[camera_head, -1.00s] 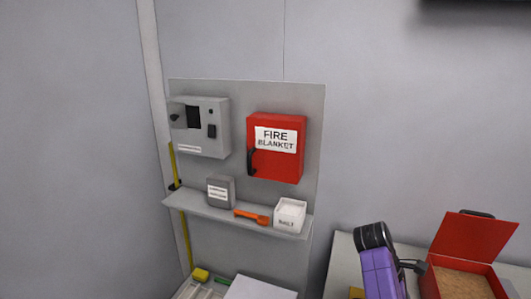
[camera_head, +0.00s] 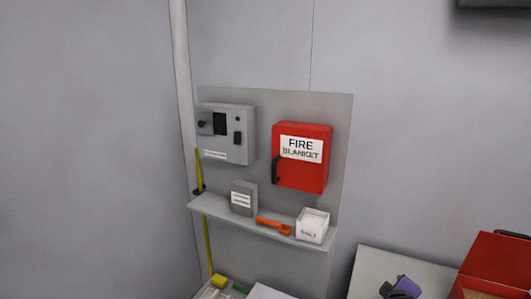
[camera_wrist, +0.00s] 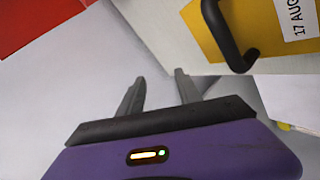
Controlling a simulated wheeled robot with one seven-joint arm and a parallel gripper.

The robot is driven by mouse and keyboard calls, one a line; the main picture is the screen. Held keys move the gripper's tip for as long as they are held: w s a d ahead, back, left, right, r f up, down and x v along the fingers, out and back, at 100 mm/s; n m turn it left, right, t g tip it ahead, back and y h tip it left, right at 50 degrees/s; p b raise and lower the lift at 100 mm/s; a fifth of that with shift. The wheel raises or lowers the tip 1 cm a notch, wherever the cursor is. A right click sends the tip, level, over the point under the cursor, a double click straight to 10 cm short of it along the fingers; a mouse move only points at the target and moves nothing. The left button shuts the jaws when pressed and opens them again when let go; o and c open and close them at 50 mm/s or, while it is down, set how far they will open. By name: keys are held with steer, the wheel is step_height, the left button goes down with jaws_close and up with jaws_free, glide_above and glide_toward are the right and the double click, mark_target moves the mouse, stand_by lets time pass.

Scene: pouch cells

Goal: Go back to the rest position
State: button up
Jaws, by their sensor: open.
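My gripper (camera_wrist: 154,92) shows in the wrist view with its two grey fingers apart and nothing between them. In the head view only a small purple and black piece of my arm shows at the bottom right, near the pale bench top; the fingers cannot be made out there.
A red fire blanket box (camera_head: 301,157) and a grey control box (camera_head: 227,133) hang on the wall panel. A shelf (camera_head: 262,226) holds a grey box (camera_head: 244,198), an orange tool (camera_head: 273,226) and a white salt box (camera_head: 312,226). An open red box (camera_head: 497,260) stands bottom right.

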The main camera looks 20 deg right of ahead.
steer(key=s+a+r+m+t+y, duration=0.1)
steer(key=s+a+t+y, duration=0.2)
steer(key=a, duration=0.5)
steer(key=s+a+r+t+b, duration=0.1)
steer(key=s+a+t, duration=0.2)
steer(key=s+a, duration=0.3)
steer(key=s+a+r+m+t+y, duration=0.1)
steer(key=s+a+t+y, duration=0.15)
steer(key=a, duration=0.65)
steer(key=s+a+r+y, duration=0.1)
steer(key=s+a, duration=0.3)
steer(key=s, duration=0.3)
steer(key=s+a+y+b, duration=0.1)
steer(key=s+a, duration=0.3)
steer(key=s, duration=0.3)
steer(key=s+a+r+m+y, duration=0.1)
steer(key=s+a, duration=0.3)
steer(key=s, duration=0.3)
steer(key=shift+s+r+g+y, duration=0.15)
steer(key=shift+r+g+y, duration=0.2)
steer(key=shift+g, duration=0.1)
steer(key=shift+f, duration=0.1)
